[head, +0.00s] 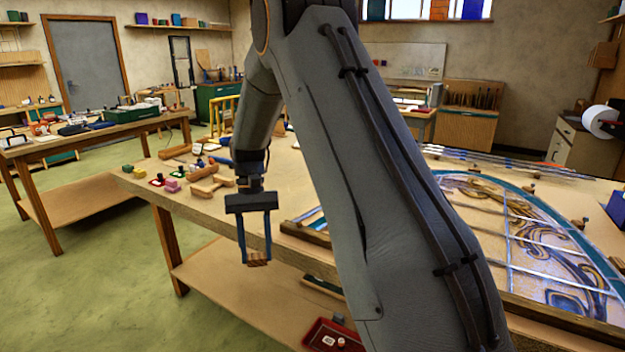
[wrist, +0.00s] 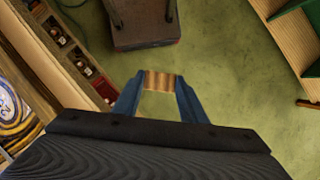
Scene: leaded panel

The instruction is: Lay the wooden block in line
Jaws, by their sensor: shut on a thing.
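My gripper (head: 257,258) hangs in front of the long workbench's near edge, with its blue fingers pointing down. It is shut on a small wooden block (head: 259,263), held between the fingertips and clear of any surface. In the wrist view the block (wrist: 163,80) shows as a striped brown piece between the two blue fingers (wrist: 160,95), with green floor behind it. My arm hides the panel's left part and the middle of the bench.
On the workbench (head: 227,222), left of my arm, lie wooden tools (head: 205,188) and small coloured blocks (head: 172,185). A red tray (head: 333,338) sits low beneath the bench. A second table (head: 70,143) with clutter stands at the left. Green floor (head: 90,270) is open between them.

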